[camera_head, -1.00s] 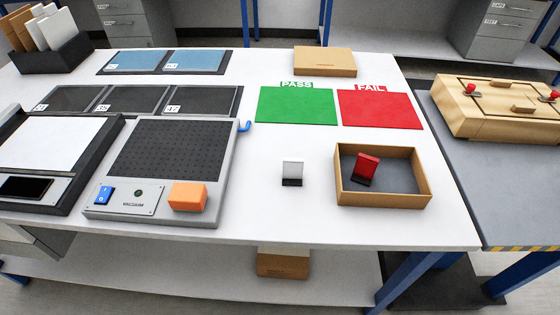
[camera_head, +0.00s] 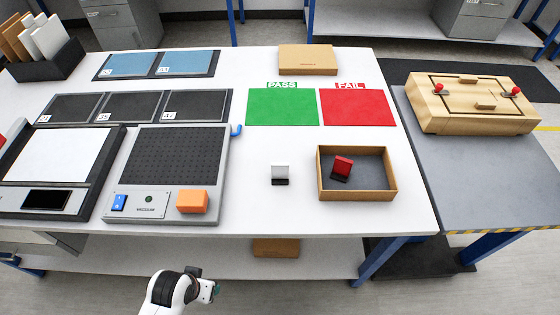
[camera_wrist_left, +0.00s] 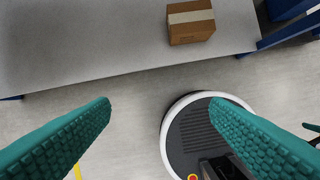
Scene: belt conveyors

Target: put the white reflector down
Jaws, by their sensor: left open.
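The white reflector (camera_head: 280,171), a small white piece on a dark base, stands upright on the white table, left of the tan open box. My left gripper (camera_head: 211,289) is low at the bottom of the head view, in front of the table and apart from the reflector. In the left wrist view my left gripper (camera_wrist_left: 165,115) shows two teal fingers spread wide with nothing between them. The reflector is not in the wrist view. A small teal sliver at that view's right edge may belong to my right gripper, which otherwise does not show.
A tan box (camera_head: 322,189) holds a red reflector (camera_head: 342,166). Green PASS (camera_head: 282,107) and red FAIL (camera_head: 357,107) mats lie behind. A vacuum plate (camera_head: 170,165) with an orange block (camera_head: 192,201) is left. A cardboard box (camera_wrist_left: 190,22) sits on the lower shelf.

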